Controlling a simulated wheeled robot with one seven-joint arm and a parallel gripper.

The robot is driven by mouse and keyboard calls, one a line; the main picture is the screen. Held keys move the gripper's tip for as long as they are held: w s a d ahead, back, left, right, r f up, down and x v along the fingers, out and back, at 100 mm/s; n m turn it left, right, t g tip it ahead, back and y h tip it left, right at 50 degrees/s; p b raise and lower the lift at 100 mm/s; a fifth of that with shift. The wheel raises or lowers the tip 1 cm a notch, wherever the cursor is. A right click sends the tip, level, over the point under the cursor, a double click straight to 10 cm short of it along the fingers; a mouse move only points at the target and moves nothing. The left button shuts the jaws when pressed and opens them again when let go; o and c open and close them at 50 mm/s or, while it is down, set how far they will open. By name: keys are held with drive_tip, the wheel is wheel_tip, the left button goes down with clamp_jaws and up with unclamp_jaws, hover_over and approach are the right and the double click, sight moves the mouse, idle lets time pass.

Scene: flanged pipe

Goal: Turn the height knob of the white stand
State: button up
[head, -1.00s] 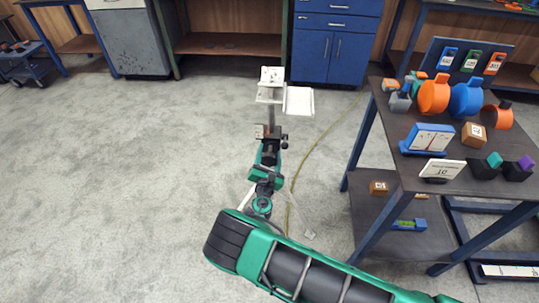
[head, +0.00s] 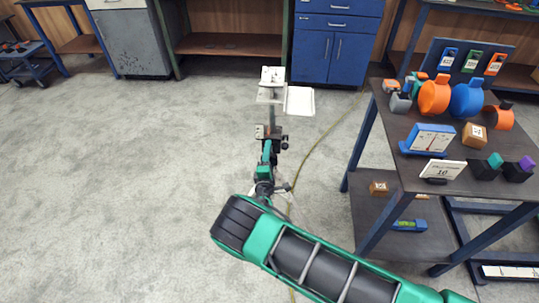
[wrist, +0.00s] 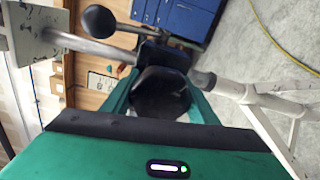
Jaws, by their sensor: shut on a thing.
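The white stand (head: 269,118) stands upright on the floor in the middle of the head view, with a small plate on top and a white tray at its right side. In the wrist view its grey pole (wrist: 90,48) runs slanting across the picture, and white legs (wrist: 270,105) spread at the right. My gripper (wrist: 160,90) has its green fingers either side of a dark round knob (wrist: 162,88) at the pole and is shut on it. A black ball-ended handle (wrist: 98,20) sticks out beside the pole. In the head view my arm hides the stand's lower part.
A dark-topped table (head: 400,165) with orange and blue rings, blocks and signs stands at the right. A blue cabinet (head: 332,45) is at the back. A yellow cable (head: 335,125) lies on the floor. The floor at the left is clear.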

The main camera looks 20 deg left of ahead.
drive_tip(key=shift+d+f+m, duration=0.1)
drive_tip(key=shift+f+m, duration=0.05)
drive_tip(key=shift+m, duration=1.5)
drive_tip(key=shift+d+f+m, duration=0.1)
drive_tip(key=shift+m, duration=1.55)
drive_tip(key=o, duration=1)
drive_tip(key=shift+o, duration=0.2)
drive_tip(key=shift+a+r, duration=0.1)
drive_tip(key=v, duration=1)
drive_tip(key=shift+s, duration=0.35)
